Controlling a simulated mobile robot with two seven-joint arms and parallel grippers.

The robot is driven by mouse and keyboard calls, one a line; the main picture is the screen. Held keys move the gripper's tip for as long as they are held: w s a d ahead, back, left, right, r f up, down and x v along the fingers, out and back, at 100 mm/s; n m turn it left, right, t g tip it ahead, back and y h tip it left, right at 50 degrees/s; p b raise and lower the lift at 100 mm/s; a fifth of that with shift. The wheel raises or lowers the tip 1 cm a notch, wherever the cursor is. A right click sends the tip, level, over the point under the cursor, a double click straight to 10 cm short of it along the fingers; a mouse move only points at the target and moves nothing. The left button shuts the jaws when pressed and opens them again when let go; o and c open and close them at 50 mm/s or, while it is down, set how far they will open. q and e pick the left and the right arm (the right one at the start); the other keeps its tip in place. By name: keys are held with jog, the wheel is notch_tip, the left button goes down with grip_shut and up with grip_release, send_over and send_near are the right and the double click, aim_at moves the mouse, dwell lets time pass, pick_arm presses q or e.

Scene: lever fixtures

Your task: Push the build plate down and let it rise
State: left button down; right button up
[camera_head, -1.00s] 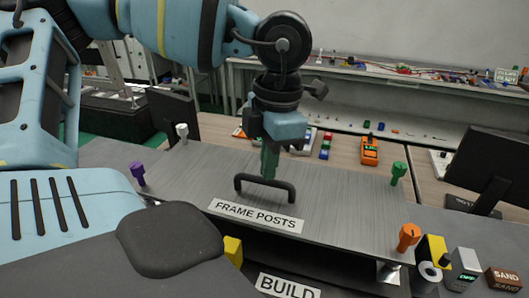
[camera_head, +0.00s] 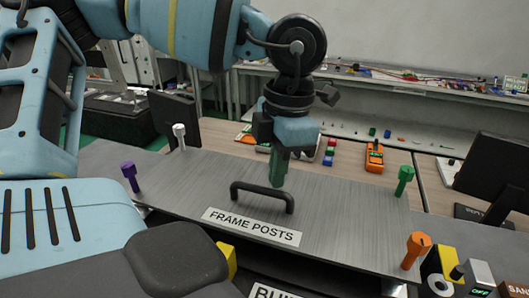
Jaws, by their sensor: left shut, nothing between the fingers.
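The build plate (camera_head: 345,225) is a wide grey brushed-metal sheet, with a black bar handle (camera_head: 262,195) and a "FRAME POSTS" label (camera_head: 252,227). Purple (camera_head: 129,175), white (camera_head: 180,137), green (camera_head: 404,180) and orange (camera_head: 415,248) posts stand up through its corners. My left gripper (camera_head: 279,182) points down with its green fingers shut and empty. Its tips are just behind the handle, at or very close to the plate; I cannot tell whether they touch. The handle hides part of the tips. My right gripper is not in view.
At right are a yellow box (camera_head: 444,262), a grey switch box reading "OFF" (camera_head: 479,277) and a monitor (camera_head: 492,175). An orange device (camera_head: 374,156) lies on the bench behind. A partly cut-off label (camera_head: 275,292) shows below the plate.

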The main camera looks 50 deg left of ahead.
pick_arm(q)
jog(key=shift+w+d+r, duration=0.1)
jog(key=shift+w+d, duration=0.15)
jog(key=shift+w, duration=0.25)
jog(key=shift+s+r, duration=0.1)
notch_tip(320, 180, up, 8)
jog(key=shift+w+b, duration=0.3)
jog(key=shift+w, duration=0.15)
jog(key=shift+d+f, duration=0.1)
jog(key=shift+f, duration=0.1)
